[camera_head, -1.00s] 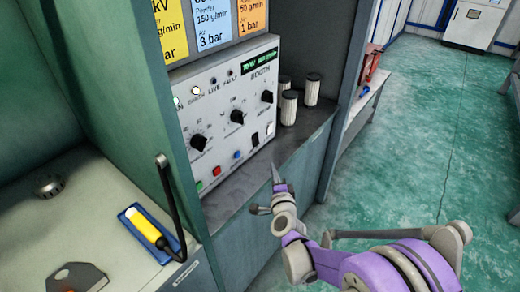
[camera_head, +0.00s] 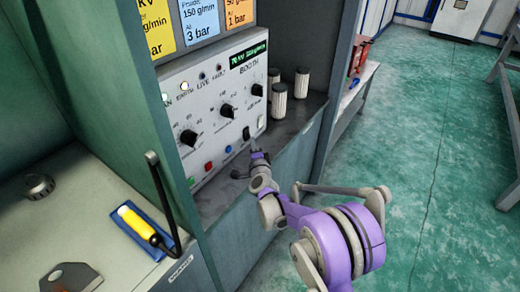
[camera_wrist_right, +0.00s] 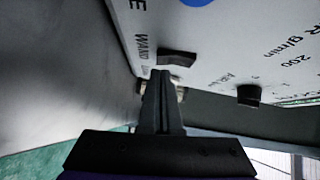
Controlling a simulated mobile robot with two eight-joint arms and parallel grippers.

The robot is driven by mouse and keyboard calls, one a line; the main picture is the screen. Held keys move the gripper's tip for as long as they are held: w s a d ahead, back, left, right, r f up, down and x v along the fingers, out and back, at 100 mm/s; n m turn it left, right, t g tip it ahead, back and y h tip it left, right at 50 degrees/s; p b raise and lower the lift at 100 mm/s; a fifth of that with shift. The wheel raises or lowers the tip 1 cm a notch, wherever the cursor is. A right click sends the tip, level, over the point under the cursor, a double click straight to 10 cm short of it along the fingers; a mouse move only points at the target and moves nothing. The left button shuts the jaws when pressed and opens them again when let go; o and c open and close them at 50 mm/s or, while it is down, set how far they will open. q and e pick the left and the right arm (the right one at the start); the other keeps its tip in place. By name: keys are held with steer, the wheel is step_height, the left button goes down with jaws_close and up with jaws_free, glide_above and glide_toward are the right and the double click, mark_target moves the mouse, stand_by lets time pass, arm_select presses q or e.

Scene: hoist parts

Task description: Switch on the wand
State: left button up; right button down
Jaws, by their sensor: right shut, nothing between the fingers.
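The booth control panel (camera_head: 215,105) is a pale upright plate with dials, buttons and small lamps. A black rocker switch (camera_head: 246,132) is near its lower right. In the wrist view a black rocker (camera_wrist_right: 177,58) is beside lettering that reads WAND. My right gripper (camera_head: 254,147) is shut and empty, its tip just below the black rocker. In the wrist view the shut fingertips (camera_wrist_right: 163,76) reach the rocker's lower edge. I cannot tell whether they touch it. My left gripper is not in view.
A white rocker (camera_head: 261,122) is right of the black one. Red (camera_head: 227,150) and blue (camera_head: 208,167) buttons are to its left. Ribbed white cylinders (camera_head: 279,101) stand on the ledge. A yellow-handled item (camera_head: 135,222) lies on the left bench. The green floor (camera_head: 430,150) is clear.

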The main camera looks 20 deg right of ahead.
steer(key=shift+w+a, duration=0.2)
steer(key=shift+w, duration=0.1)
steer(key=shift+f, duration=0.1)
steer(key=shift+w+a+f+b, duration=0.1)
steer(key=shift+w+a+b, duration=0.1)
steer(key=shift+b, duration=0.15)
